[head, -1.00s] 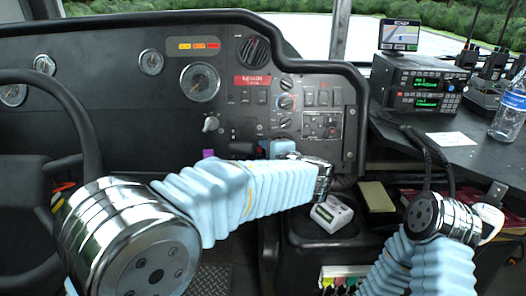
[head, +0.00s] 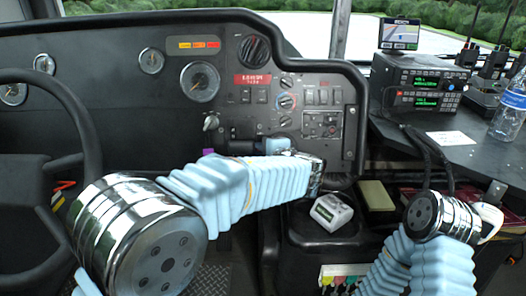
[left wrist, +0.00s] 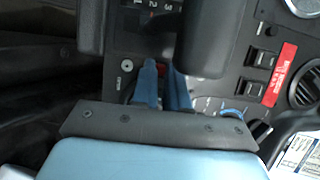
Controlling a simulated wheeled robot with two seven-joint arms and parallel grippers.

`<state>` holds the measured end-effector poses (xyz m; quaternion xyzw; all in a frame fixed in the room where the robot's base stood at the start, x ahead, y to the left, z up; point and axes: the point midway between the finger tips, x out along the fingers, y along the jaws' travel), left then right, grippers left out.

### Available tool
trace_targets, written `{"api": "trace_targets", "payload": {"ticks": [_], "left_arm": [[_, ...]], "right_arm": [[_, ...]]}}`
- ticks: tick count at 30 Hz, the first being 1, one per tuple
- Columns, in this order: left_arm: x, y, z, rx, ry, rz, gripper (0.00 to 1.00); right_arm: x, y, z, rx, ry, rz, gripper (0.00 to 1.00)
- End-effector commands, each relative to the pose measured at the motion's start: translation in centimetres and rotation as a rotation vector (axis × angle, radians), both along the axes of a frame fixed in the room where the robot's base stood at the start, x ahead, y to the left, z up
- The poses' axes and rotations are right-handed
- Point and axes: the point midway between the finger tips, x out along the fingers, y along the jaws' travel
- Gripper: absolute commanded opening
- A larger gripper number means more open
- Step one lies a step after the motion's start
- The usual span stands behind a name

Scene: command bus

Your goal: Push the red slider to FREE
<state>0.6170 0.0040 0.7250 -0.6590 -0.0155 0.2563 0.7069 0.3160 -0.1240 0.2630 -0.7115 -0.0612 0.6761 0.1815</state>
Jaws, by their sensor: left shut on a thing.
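My left gripper (head: 268,145) reaches to the lower middle of the dashboard (head: 225,125), below the switches. In the left wrist view its two blue fingers (left wrist: 161,88) point at the panel, close together, and are shut on the red slider. The slider is mostly hidden by the fingers; only a small bit of red shows beside them. I cannot read a FREE mark or tell the slider's exact position. My right arm shows at the lower right of the head view, but its gripper is out of view.
The steering wheel (head: 88,150) is at the left. A dark block (left wrist: 207,38) stands close beside the fingers in the left wrist view.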

Motion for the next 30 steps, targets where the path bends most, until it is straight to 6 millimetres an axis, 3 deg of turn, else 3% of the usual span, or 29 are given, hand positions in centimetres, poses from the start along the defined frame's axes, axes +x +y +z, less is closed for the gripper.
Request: {"api": "trace_targets", "payload": {"ticks": [4, 9, 17, 18, 22, 30], "left_arm": [[0.1, 0.0, 0.3, -0.001, 0.0, 0.0, 0.0], [0.7, -0.1, 2.3, -0.003, -0.002, 0.0, 0.0], [0.8, -0.1, 2.5, 0.0, -0.004, -0.002, 0.0], [0.9, -0.1, 2.5, 0.0, -0.005, -0.002, 0.2], [0.8, -0.1, 2.5, 0.0, -0.003, -0.002, 0.39], [0.8, 0.0, 2.3, 0.0, -0.001, -0.001, 0.4]], "right_arm": [[0.0, 0.0, 0.2, 0.0, 0.0, 0.0, 0.43], [-0.1, 0.2, 0.8, 0.003, 0.001, 0.004, 0.43], [-0.1, 0.2, 0.7, 0.003, 0.002, 0.004, 0.43], [-0.1, 0.2, 0.7, 0.003, 0.002, 0.004, 0.43], [-0.1, 0.2, 0.7, 0.003, 0.002, 0.004, 0.43], [-0.1, 0.2, 0.7, 0.003, 0.001, 0.004, 0.43]]}}
